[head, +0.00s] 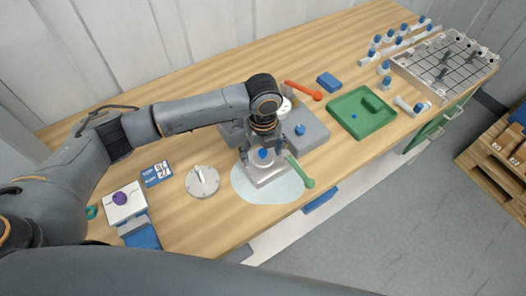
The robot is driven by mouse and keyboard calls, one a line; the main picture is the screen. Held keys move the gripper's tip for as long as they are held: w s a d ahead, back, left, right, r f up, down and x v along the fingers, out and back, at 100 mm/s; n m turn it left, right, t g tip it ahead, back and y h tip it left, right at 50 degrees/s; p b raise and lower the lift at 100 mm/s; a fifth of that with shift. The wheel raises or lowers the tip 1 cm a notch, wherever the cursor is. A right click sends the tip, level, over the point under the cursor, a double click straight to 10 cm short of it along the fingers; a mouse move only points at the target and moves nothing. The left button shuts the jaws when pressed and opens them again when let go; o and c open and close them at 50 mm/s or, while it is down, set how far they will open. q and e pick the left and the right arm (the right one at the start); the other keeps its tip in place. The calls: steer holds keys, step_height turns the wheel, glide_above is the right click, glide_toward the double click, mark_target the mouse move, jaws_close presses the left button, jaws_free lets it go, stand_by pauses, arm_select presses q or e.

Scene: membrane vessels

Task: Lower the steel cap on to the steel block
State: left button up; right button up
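My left gripper (264,157) points down over a pale round mat near the front edge of the bench. Its fingers stand on both sides of a pale steel piece with a blue knob (263,153), which I take for the steel cap, and look shut on it. The steel block (270,178) is right below, on the mat. The gripper hides much of both, so I cannot tell whether cap and block touch. A green-handled lever (301,173) sticks out to the right of them. My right gripper is not in view.
A grey slab (312,133) with a blue knob lies just behind the gripper, by an orange-handled tool (304,90). A round steel disc (203,181) lies to the left. A green tray (348,116) and a grid rack (450,62) are at the right.

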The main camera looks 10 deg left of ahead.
arm_select(q)
steer(key=shift+r, duration=0.15)
step_height(320, 180, up, 12)
stand_by(0.6)
steer(key=shift+f, duration=0.2)
stand_by(0.4)
